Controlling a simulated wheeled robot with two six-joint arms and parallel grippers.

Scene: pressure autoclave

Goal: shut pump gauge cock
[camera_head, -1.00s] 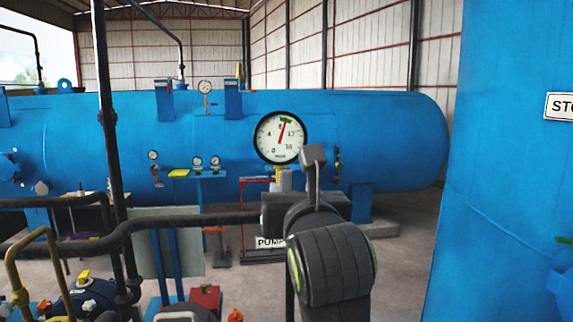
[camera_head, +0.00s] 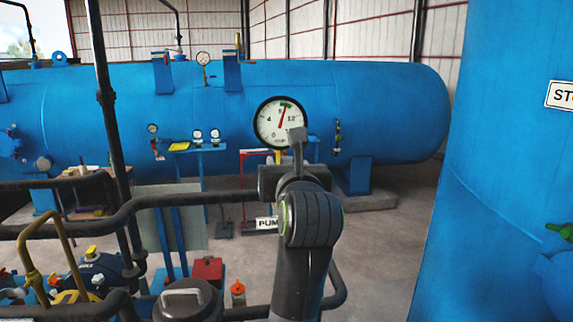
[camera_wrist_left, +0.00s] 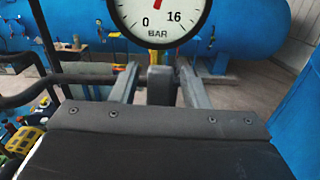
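The pump gauge (camera_head: 281,123), a round white dial with a black rim and red needle, stands ahead of my left arm in the head view. It also fills the top of the left wrist view (camera_wrist_left: 158,20). Below the dial, a small yellow part (camera_wrist_left: 156,52), likely the cock, shows between my fingers. A grey block (camera_wrist_left: 160,86) sits under it. My left gripper (camera_wrist_left: 158,64) is open, with gaps on both sides of the block. In the head view the left gripper (camera_head: 297,136) overlaps the gauge's lower right edge. Contact cannot be told. My right gripper is out of view.
A dark pipe (camera_head: 200,201) runs across in front, with a vertical pipe (camera_head: 108,110) at left. A PUMP sign (camera_head: 266,223) hangs partly behind my arm. A long blue vessel (camera_head: 390,110) lies behind; another blue tank (camera_head: 500,150) stands close at right. Open floor lies between them.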

